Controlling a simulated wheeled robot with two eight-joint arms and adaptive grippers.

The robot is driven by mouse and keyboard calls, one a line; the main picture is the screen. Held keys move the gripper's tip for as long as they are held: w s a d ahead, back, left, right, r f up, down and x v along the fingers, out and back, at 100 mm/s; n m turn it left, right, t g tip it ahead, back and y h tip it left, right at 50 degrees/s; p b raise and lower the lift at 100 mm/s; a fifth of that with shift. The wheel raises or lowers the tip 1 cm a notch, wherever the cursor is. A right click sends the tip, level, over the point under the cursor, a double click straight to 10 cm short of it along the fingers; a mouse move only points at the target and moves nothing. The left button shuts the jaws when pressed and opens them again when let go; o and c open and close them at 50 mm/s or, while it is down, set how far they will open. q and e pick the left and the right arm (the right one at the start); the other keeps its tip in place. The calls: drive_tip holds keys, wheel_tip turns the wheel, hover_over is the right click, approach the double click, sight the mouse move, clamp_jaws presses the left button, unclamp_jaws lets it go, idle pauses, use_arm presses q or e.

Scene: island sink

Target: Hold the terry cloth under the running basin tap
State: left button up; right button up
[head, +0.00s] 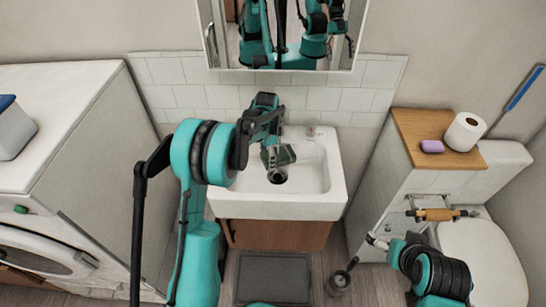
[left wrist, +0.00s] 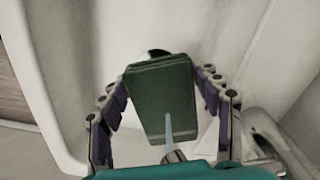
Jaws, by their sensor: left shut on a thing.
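The terry cloth, a dark green folded pad, shows between the fingers in the left wrist view (left wrist: 160,88) and as a grey-green patch over the basin in the head view (head: 285,156). My left gripper (left wrist: 164,80) is shut on it, one finger along each side. The white basin (head: 315,178) lies below. The tap spout (left wrist: 174,157) shows at the bottom of the left wrist view, with a thin pale blue water stream (left wrist: 168,127) in front of the cloth. In the head view my arm hides most of the tap.
A mirror (head: 285,45) hangs above the tiles behind the basin. A washing machine (head: 40,250) stands at left. At right are a wooden shelf (head: 415,128) with a toilet roll (head: 465,132) and purple soap (head: 432,146), and a toilet (head: 485,260). A brush holder (head: 338,284) stands on the floor.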

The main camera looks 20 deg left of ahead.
use_arm(q)
drive_tip(key=s+d, duration=0.1)
drive_tip(key=s, duration=0.6)
drive_tip(key=shift+s+d+b, duration=0.3)
drive_tip(key=shift+s+d, duration=0.1)
drive_tip(key=shift+r, duration=0.1)
idle(1.1)
drive_tip(key=s+r+p, duration=0.1)
drive_tip(key=s+r, duration=0.1)
drive_tip(key=shift+s+d+r+p, duration=0.1)
drive_tip(key=shift+s+d+p, duration=0.2)
drive_tip(key=shift+p, duration=0.05)
drive_tip(key=shift+s+d+r, duration=0.1)
drive_tip(key=shift+s+r, duration=0.1)
drive_tip(key=shift+s, duration=0.1)
drive_tip(key=shift+c, duration=0.6)
drive_tip(key=shift+s+d+r+p, duration=0.2)
drive_tip(key=shift+s+r+p, duration=0.35)
drive_tip(key=shift+s, duration=0.3)
